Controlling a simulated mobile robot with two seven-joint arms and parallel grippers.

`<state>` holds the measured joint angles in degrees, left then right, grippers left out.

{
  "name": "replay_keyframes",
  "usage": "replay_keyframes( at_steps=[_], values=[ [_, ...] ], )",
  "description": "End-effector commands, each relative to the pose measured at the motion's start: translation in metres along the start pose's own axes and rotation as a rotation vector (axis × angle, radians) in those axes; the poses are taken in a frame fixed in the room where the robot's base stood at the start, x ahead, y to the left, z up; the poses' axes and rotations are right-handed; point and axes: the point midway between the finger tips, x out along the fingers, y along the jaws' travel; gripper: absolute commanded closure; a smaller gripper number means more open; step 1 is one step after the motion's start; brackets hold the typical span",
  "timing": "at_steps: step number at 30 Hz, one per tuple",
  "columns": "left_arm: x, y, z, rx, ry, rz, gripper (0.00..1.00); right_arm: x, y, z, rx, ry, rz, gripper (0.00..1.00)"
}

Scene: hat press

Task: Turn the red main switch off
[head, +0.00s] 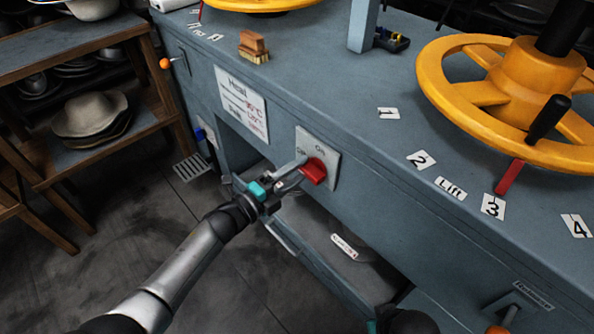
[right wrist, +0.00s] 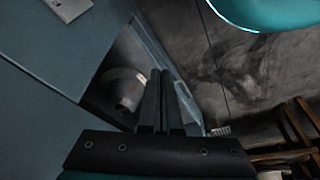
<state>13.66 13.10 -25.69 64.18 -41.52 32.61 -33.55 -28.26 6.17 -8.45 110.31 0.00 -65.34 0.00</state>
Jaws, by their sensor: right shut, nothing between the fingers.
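The red main switch (head: 314,171) sits on a pale plate (head: 328,148) marked ON at the top and, partly hidden, another word at the left, on the press's blue-grey front. My left gripper (head: 303,168) reaches it from the left in the head view, with its fingertips at the red knob. I cannot tell whether they are closed on it. My right gripper (right wrist: 160,100) is shut and empty in the right wrist view, with both fingers side by side. The switch's red knob does not show in that view.
An open compartment (head: 345,247) lies below the switch. A yellow handwheel (head: 450,90) and number labels are on the top at right, with a brush (head: 254,46) at the back. Shelves with hats (head: 92,115) stand at left. Bare floor (head: 150,240) lies in front.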

Motion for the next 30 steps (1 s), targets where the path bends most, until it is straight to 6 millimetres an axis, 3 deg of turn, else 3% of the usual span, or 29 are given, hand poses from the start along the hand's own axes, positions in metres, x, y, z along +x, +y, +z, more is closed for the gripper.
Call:
replay_keyframes(
  at_steps=[11,22,30],
  values=[
    [-0.009,-0.001,0.000,0.001,0.000,0.000,0.45,-0.003,0.000,-0.002,0.001,0.007,0.000,1.00],
    [-0.080,-0.002,0.000,0.001,-0.001,0.004,0.45,0.030,-0.001,0.036,-0.002,-0.070,-0.002,1.00],
    [-0.129,-0.001,0.000,0.000,-0.001,0.002,0.45,0.049,0.005,0.050,-0.008,-0.072,0.007,1.00]
  ],
)
